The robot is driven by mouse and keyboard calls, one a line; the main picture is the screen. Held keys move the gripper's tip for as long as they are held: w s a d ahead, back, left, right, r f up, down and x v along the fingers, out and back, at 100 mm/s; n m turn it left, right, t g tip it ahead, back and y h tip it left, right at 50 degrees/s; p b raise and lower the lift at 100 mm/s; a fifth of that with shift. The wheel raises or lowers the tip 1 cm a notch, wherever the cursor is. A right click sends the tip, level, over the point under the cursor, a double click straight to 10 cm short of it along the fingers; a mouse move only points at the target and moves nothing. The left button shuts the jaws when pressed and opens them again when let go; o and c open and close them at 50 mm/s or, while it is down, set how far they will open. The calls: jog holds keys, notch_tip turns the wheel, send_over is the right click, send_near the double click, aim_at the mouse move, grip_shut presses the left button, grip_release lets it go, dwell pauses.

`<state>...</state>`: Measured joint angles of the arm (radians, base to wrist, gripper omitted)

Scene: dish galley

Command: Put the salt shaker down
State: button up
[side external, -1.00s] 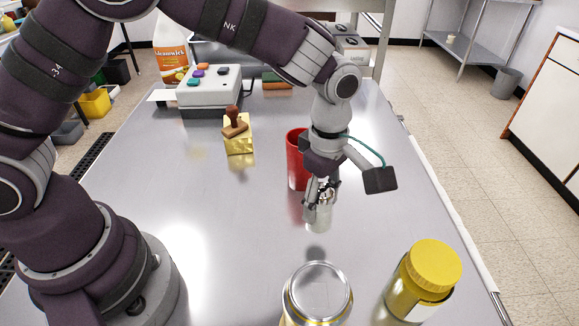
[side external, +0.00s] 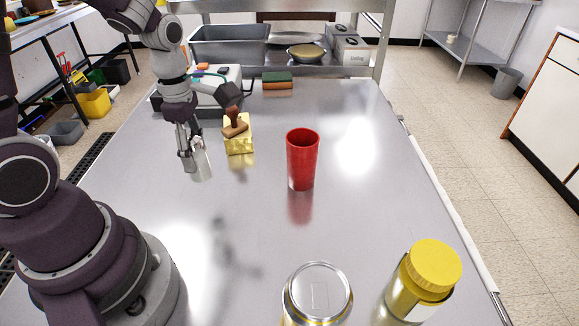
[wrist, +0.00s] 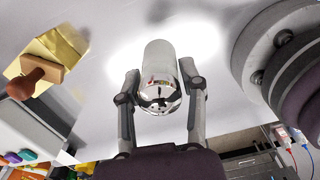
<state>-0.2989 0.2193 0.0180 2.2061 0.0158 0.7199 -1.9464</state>
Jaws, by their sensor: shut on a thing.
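The salt shaker (side external: 202,168) is a small shiny metal cylinder, slightly tilted, held at the left side of the steel table (side external: 255,215). It also shows in the wrist view (wrist: 158,70), between both fingers. My gripper (side external: 190,150) is shut on it, left of the yellow block with the stamp. In the side view the shaker appears above the tabletop, with a blurred shadow to its lower right. Whether its base touches the table is hard to tell.
A red cup (side external: 302,158) stands mid-table. A wooden-handled stamp (side external: 235,122) sits on a yellow block (side external: 239,145) just right of my gripper. A metal-lidded can (side external: 317,290) and a yellow-lidded jar (side external: 424,275) stand at the front.

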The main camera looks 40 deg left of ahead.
jog(key=s+a+r+n, duration=0.2)
jog(key=s+a+n, duration=0.65)
jog(key=a, duration=0.55)
jog(key=shift+m, duration=0.25)
jog(key=f, duration=0.2)
jog(key=s+f, duration=0.1)
jog(key=f, duration=0.4)
jog(key=shift+s+d+f, duration=0.15)
jog(key=shift+f, duration=0.45)
jog(key=o, duration=1.2)
jog(key=shift+f, duration=0.1)
